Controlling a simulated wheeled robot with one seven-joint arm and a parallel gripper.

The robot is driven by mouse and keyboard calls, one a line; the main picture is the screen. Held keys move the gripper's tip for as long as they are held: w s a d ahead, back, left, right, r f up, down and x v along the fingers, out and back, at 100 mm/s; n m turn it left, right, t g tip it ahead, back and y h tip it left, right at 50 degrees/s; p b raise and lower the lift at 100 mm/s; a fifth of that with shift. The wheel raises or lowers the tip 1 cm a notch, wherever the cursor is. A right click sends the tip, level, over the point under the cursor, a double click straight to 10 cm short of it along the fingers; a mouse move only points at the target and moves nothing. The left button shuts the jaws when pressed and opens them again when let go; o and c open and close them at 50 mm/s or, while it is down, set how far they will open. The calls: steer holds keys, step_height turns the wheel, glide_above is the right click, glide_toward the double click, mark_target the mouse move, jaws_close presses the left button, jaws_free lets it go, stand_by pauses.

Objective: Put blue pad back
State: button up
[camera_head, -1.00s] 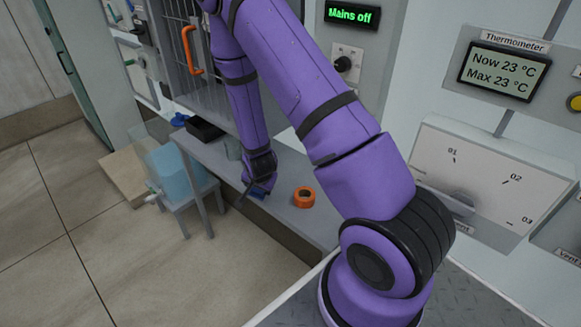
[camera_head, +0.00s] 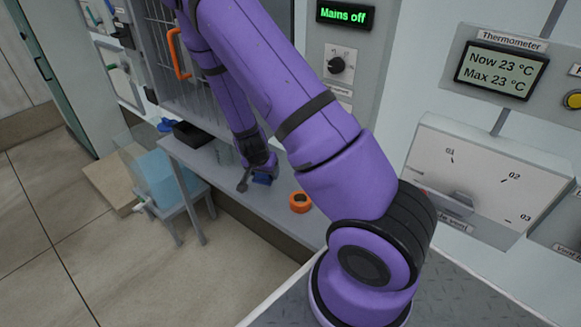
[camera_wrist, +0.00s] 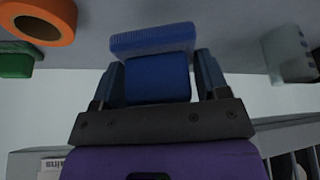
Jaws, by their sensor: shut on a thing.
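The blue pad (camera_wrist: 154,42) is between the two fingers of my gripper (camera_wrist: 158,78), filling the gap in the wrist view. It has a lighter ribbed slab and a darker blue block on the finger side. In the head view the pad (camera_head: 262,179) is a small blue patch at my gripper (camera_head: 259,170), over the grey bench (camera_head: 222,186). My gripper is shut on it. The arm hides part of the bench. Whether the pad still touches the bench is hard to tell.
An orange ring (camera_head: 300,202) lies on the bench right of the gripper. A grey cup (camera_head: 224,152), a black tray (camera_head: 193,134) and another blue item (camera_head: 168,125) are farther along. The wrist view shows a green object (camera_wrist: 15,65) near the orange ring.

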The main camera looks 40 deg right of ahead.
steer(key=d+f, duration=0.1)
steer(key=d, duration=0.3)
steer(key=w+d, duration=0.1)
steer(key=d, duration=0.3)
steer(key=w+d+f, duration=0.1)
steer(key=d, duration=0.4)
steer(key=shift+f, duration=0.3)
steer(key=shift+s+d+f, duration=0.1)
steer(key=shift+s+f, duration=0.05)
steer(key=shift+f, duration=1.6)
steer(key=shift+d+f, duration=0.25)
steer(key=shift+f, duration=0.25)
steer(key=o, duration=1)
steer(key=shift+r, duration=0.1)
steer(key=v, duration=1.2)
